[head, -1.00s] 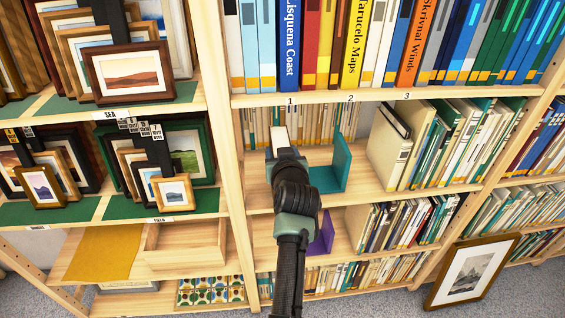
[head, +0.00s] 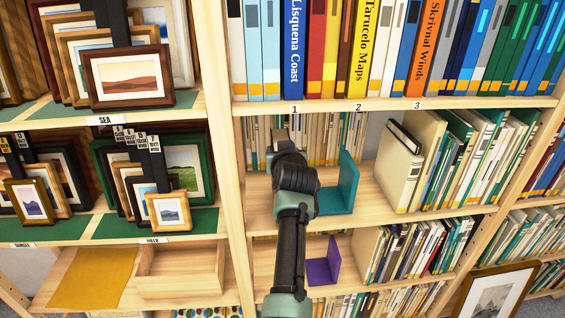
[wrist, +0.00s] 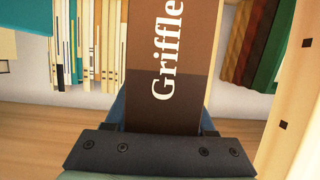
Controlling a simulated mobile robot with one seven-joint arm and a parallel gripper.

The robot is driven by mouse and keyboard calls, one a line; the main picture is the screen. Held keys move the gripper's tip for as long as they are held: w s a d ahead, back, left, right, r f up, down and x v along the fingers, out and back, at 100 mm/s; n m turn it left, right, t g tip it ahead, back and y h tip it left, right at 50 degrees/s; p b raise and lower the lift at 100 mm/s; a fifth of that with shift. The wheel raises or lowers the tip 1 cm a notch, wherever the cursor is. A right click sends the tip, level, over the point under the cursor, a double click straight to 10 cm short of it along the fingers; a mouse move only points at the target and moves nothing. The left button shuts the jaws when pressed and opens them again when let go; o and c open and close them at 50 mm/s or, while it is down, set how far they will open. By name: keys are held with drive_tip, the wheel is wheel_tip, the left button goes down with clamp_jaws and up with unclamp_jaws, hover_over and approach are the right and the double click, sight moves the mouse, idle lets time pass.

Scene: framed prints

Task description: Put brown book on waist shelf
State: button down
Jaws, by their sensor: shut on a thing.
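The brown book (wrist: 172,45) with "Griffle" in white on its spine fills the middle of the wrist view. My gripper (wrist: 163,115) is shut on it, with a blue-grey finger on each side. In the head view my arm hides most of the book and the fingers. The hand reaches into the left bay of the waist shelf (head: 370,197), beside a teal bookend (head: 347,183). I cannot tell whether the book touches the board.
Pale books (head: 398,180) stand right of the bookend. A wooden upright (head: 232,190) bounds the bay on the left. Large numbered books (head: 292,50) fill the shelf above. A purple bookend (head: 323,265) stands on the shelf below. Framed prints (head: 166,210) are at left.

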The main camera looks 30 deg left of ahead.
drive_tip(key=b+x, duration=0.3)
drive_tip(key=b, duration=0.2)
drive_tip(key=shift+w+a+r, duration=0.1)
drive_tip(key=shift+w+a, duration=0.05)
drive_tip(key=shift+w, duration=0.05)
idle(0.4)
drive_tip(key=shift+c, duration=0.8)
unclamp_jaws()
drive_tip(key=shift+s, duration=0.1)
drive_tip(key=p+v, duration=0.2)
drive_tip(key=v, duration=1.1)
